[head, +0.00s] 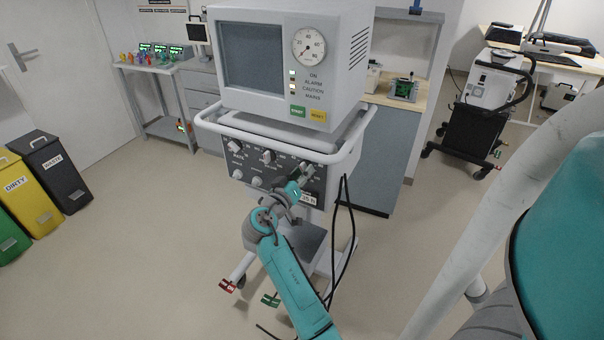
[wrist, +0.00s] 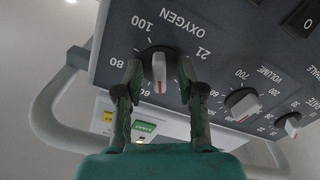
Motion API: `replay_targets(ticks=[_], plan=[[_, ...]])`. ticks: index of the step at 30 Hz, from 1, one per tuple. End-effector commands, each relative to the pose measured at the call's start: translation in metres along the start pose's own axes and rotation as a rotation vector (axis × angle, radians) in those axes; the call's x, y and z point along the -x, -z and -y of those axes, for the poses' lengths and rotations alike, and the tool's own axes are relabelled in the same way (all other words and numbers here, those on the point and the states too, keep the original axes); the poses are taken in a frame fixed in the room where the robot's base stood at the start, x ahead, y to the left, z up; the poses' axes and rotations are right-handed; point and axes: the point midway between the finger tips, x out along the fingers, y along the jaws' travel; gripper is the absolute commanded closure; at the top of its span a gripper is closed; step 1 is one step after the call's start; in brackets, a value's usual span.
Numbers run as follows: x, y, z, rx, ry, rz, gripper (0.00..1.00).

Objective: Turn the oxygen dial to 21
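The oxygen dial (wrist: 158,70) is a dark round knob with a pale grip bar and a red line, on the ventilator's dark panel (wrist: 225,50). In the wrist view the red line points toward the bottom of the picture, away from the printed 21 (wrist: 204,51). My gripper (wrist: 159,66) is open, with one finger on each side of the dial and small gaps to the bar. The fingers hide part of the scale. In the head view my gripper (head: 299,176) is at the panel's right part and covers the dial.
The volume dial (wrist: 241,103) and another dial (wrist: 289,123) sit beside the oxygen dial. A white rail (head: 285,152) runs around the ventilator (head: 335,60) above the panel. A black cable (head: 340,230) hangs on the right.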

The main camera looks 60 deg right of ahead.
Motion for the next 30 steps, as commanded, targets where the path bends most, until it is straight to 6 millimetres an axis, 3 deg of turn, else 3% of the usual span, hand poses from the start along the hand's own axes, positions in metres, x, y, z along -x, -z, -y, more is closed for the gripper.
replay_targets(ticks=[8, 12, 13, 30], plan=[[-0.0012, -0.0001, 0.0000, 0.000, 0.000, 0.000, 0.61], [-0.0010, -0.0002, 0.0000, 0.001, 0.000, 0.000, 0.96], [-0.0010, -0.0002, 0.0000, 0.001, 0.000, 0.000, 1.00], [-0.0009, -0.0002, -0.0002, 0.113, 0.000, 0.000, 1.00]])
